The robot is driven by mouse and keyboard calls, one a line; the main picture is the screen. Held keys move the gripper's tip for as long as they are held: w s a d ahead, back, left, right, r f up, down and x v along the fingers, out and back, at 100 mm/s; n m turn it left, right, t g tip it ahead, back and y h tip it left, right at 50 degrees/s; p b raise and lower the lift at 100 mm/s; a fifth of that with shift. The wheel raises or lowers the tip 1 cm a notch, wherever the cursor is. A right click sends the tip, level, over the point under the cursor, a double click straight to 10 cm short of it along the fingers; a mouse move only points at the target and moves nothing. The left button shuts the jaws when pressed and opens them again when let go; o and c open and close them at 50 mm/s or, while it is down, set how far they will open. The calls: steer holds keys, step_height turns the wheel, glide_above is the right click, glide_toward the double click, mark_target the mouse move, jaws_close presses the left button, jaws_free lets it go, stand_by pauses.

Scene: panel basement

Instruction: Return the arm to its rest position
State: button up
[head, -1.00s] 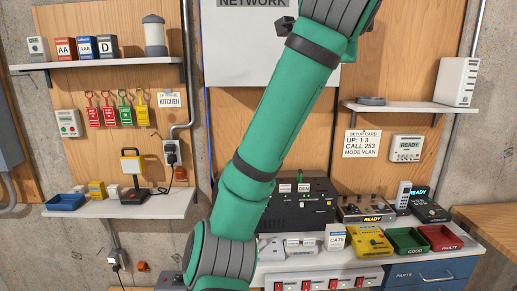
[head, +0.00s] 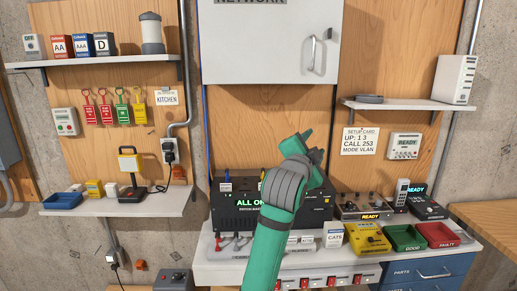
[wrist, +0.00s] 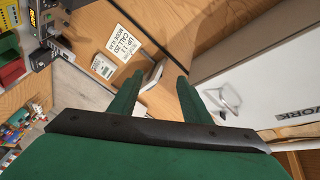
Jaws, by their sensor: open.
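My green arm (head: 264,255) rises from the bottom middle of the head view to a grey-banded joint in front of the black device on the bench. Its upper end stands below the white NETWORK cabinet; the gripper's jaws are not clear there. In the wrist view my gripper (wrist: 158,92) shows two green fingers spread apart with nothing between them. The wrist view is tilted, with the cabinet (wrist: 265,75) to the right and the setup card (wrist: 124,45) above the fingers.
The black device (head: 238,202) shows a green "ALL OK" text. Shelves (head: 410,104) flank the closed cabinet (head: 270,45). The board below the cabinet is partly clear.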

step_height(320, 180, down, 15)
steer(key=s+a+n, duration=0.1)
steer(key=a+n, duration=0.1)
steer(key=n, duration=0.2)
steer(key=s+a+f+n+y, duration=0.1)
steer(key=s+a+f+n, duration=0.1)
steer(key=s+f, duration=0.6)
steer(key=s+a+f+n+y, duration=0.1)
steer(key=s+f+n+y, duration=0.15)
steer(key=f, duration=0.85)
steer(key=s+a+f+n+y, duration=0.1)
steer(key=s+a+f+n, duration=0.15)
steer(key=s+f, duration=0.6)
steer(key=s+a+f+n+y, duration=0.1)
steer(key=s+a+f+n, duration=0.1)
steer(key=s+f, duration=0.5)
steer(key=s+a+f+n+y, duration=0.15)
steer(key=s+f, duration=0.25)
steer(key=s, duration=0.7)
steer(key=s+a+r, duration=0.1)
steer(key=s+a, duration=0.1)
steer(key=s, duration=0.8)
steer(key=s+a+r+n+g, duration=0.1)
steer(key=s+a+r, duration=0.1)
steer(key=s, duration=0.9)
steer(key=shift+a, duration=0.15)
steer(key=shift+r+n, duration=0.1)
steer(key=shift+n, duration=0.15)
